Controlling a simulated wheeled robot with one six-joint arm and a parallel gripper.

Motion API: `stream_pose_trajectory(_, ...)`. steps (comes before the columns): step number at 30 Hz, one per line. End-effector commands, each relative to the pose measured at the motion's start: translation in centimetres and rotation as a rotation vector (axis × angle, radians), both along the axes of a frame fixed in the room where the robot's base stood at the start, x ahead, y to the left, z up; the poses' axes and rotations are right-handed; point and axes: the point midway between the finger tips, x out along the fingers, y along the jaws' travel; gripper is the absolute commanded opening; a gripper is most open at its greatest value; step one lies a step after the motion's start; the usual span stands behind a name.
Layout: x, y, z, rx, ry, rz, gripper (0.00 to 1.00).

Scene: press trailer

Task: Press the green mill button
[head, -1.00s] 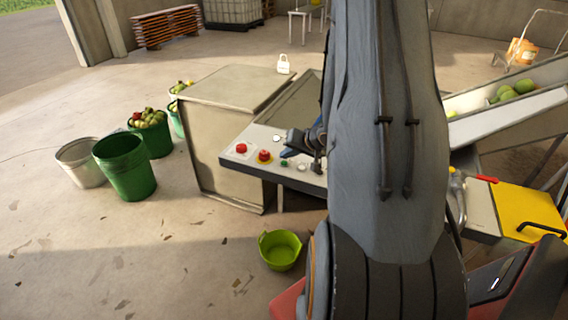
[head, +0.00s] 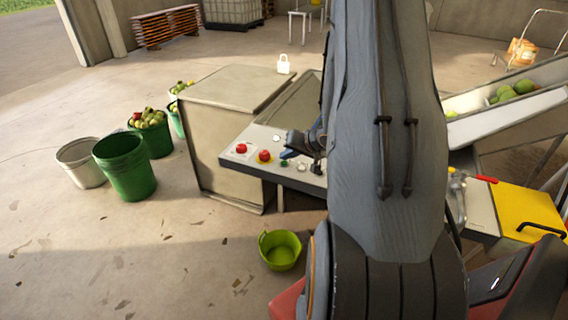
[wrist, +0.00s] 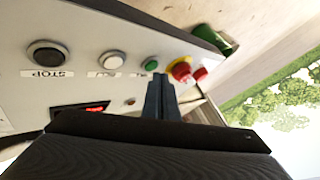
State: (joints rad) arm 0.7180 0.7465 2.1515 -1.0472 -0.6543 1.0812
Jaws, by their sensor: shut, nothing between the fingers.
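The green mill button (wrist: 151,64) sits on the pale control panel (wrist: 80,20) in the wrist view, between a white button (wrist: 113,62) and a red mushroom button on yellow (wrist: 180,71). In the head view the green button (head: 284,163) shows small on the panel, just below my gripper. My gripper (wrist: 160,78) is shut and empty, its fingertips pointing at the panel close to the green button. Whether they touch it I cannot tell. My arm hides the panel's right part in the head view.
A black button marked STOP (wrist: 47,54) and a red-lit display (wrist: 95,109) are on the panel. A second red button (head: 241,148) is at its left end. A light-green tub (head: 280,250) and a dark-green bucket (head: 125,168) stand on the floor. A conveyor with fruit (head: 505,100) is at right.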

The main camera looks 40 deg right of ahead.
Motion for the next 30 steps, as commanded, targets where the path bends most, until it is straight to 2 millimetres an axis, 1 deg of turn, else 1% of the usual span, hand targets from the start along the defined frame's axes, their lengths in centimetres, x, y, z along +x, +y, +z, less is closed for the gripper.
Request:
stream_pose_trajectory(3,0.02,0.03,-0.38,0.0,0.001,0.001,0.0)
stream_pose_trajectory(30,0.03,0.0,-0.96,0.0,0.0,0.0,0.0)
